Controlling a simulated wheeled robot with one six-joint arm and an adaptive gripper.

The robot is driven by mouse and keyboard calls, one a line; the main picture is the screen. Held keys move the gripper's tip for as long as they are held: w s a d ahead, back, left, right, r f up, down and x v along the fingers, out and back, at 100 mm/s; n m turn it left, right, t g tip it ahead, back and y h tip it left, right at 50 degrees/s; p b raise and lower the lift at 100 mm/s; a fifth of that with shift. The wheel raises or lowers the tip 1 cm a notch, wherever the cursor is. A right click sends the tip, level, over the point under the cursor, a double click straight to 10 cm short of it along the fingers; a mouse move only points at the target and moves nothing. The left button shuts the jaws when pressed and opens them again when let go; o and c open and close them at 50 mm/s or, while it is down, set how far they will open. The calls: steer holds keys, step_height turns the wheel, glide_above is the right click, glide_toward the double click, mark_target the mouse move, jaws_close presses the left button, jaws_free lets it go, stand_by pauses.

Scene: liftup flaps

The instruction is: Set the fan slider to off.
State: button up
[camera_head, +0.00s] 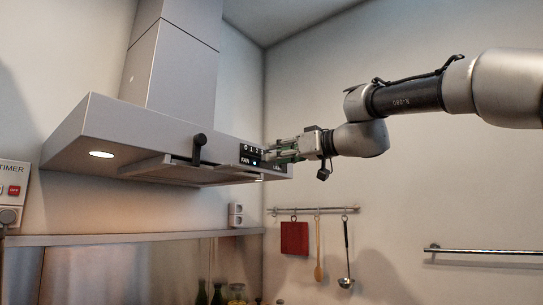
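The range hood (110,130) is on the left wall. Its front edge carries a small black panel (250,156) with white marks along the top and the label FAN below. A small bright spot shows beside that label. The fan slider itself is too small to make out, and its setting cannot be read. My gripper (272,153) is at the right end of this panel, its fingers pointing left and overlapping the panel's right part. Whether it touches the panel, and whether the fingers are open or shut, is not clear.
A black upright handle (199,147) stands on the hood front, left of the panel. A thin flap (160,166) juts out under the hood. The right wall is mostly clear.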

steer(key=x, duration=0.2)
steer(key=shift+w+a, duration=0.25)
steer(key=shift+a, duration=0.05)
jaws_close()
